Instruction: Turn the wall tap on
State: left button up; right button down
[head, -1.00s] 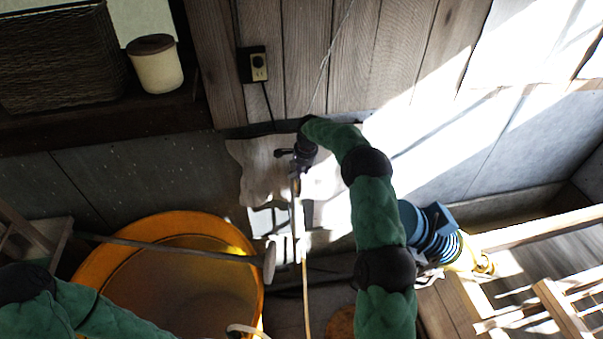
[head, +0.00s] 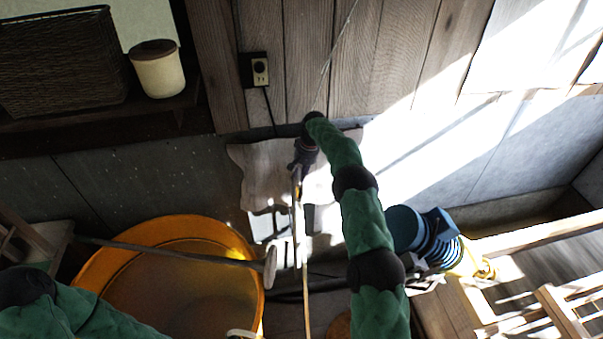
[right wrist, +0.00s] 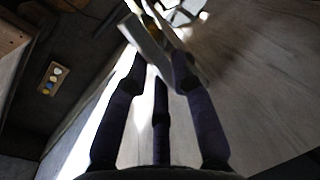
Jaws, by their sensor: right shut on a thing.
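My right gripper (head: 300,168) is low on the wall, in front of a pale wavy-edged board. A small yellowish piece shows just beyond the bar.
A large orange tub (head: 105,265) stands below at the left, with a long handle across it. A socket (head: 259,72) is on the wall above. A blue-and-black striped thing (head: 432,235) lies right of my right arm, near wooden rails (head: 535,233).

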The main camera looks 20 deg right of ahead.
jog(key=shift+w+n, duration=0.2)
jog(key=shift+n, duration=0.9)
jog(key=shift+r, duration=0.1)
jog(key=c, duration=1.1)
grip_release()
jog(key=shift+a, duration=0.1)
jog(key=shift+o, duration=0.2)
notch_tip(320, 180, up, 7)
jog(key=d, duration=0.1)
jog(key=shift+s+d, duration=0.2)
jog(key=shift+g, duration=0.3)
